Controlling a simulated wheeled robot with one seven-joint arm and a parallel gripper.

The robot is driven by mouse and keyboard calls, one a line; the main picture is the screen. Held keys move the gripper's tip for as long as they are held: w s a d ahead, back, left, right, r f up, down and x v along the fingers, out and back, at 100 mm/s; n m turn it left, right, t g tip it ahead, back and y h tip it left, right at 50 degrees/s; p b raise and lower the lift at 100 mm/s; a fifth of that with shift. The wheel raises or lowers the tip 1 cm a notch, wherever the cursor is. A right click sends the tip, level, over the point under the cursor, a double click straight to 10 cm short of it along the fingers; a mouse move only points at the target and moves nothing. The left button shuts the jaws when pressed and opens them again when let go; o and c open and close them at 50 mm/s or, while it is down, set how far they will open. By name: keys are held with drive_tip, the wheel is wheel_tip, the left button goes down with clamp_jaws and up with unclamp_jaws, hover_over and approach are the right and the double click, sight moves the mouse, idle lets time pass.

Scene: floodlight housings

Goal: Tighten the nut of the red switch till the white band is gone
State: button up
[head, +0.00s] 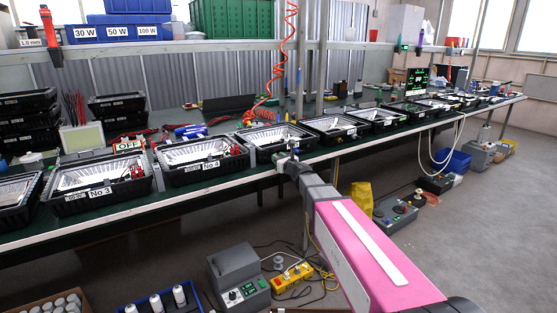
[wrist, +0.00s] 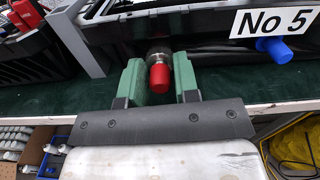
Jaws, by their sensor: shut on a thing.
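The red switch (wrist: 160,78) points toward me in the wrist view, between the two green fingers of my gripper (wrist: 159,62). Behind its red cap is a round metallic nut (wrist: 157,48), and my gripper is shut on this nut with one finger on each side. In the head view my gripper (head: 289,163) is at the front edge of the bench, and the red switch cannot be made out there.
A blue switch (wrist: 274,48) sticks out to the right, below the No 5 label (wrist: 276,20). Black floodlight housings (head: 276,138) line the green bench (head: 215,190). A grey box (head: 238,275) and a yellow box (head: 292,277) with cables lie on the floor below.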

idle(0.4)
drive_tip(key=o, duration=1)
drive_tip(key=shift+c, duration=0.2)
drive_tip(key=shift+s+d, duration=0.1)
drive_tip(key=v, duration=1)
drive_tip(key=shift+s+d, duration=0.2)
drive_tip(key=shift+s, duration=0.05)
